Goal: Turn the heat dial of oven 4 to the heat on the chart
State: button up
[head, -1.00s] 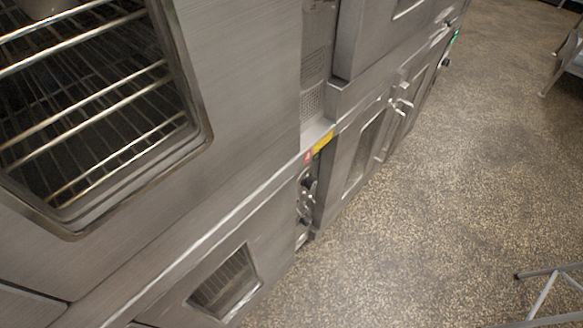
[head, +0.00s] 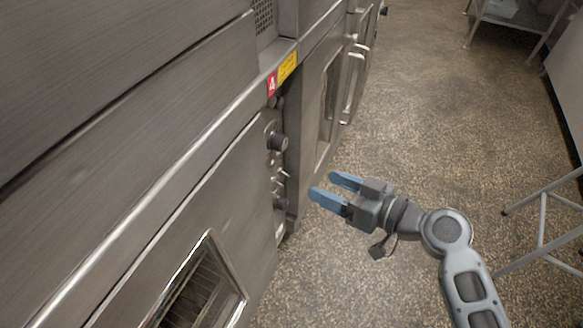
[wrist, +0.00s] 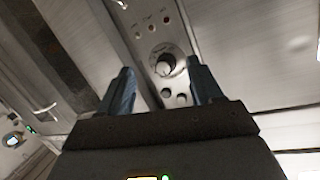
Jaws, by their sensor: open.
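Oven 4 is marked by a red label with a 4 (head: 271,84) beside a yellow label (head: 287,67). Below the labels is its control panel, with a round dark knob (head: 278,142) and smaller controls under it. In the wrist view a round dial (wrist: 164,66) with a pale ring sits on the panel between my fingertips, farther off than they are. I cannot read its setting. My gripper (head: 337,187) has blue fingers, is open and empty, and is to the right of the panel, apart from it. No heat chart is in view.
Steel oven fronts fill the left, with an oven window (head: 205,290) at the bottom. Another oven door with a bar handle (head: 355,65) is beyond. The speckled floor (head: 430,130) is clear in the middle. A metal stand's legs (head: 540,225) are at the right.

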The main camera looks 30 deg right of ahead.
aim_at(284, 145)
jog(key=w+a+n+y+b, duration=0.1)
jog(key=w, duration=0.3)
jog(key=w+a+r+n+y+b, duration=0.1)
jog(key=w, duration=0.2)
jog(key=w+a+r+n+t+y+b, duration=0.1)
jog(key=w, duration=0.3)
jog(key=shift+w+r+y, duration=0.2)
jog(key=shift+w+y, duration=0.1)
jog(key=shift+y, duration=0.1)
jog(key=shift+c, duration=0.3)
jog(key=c, duration=1)
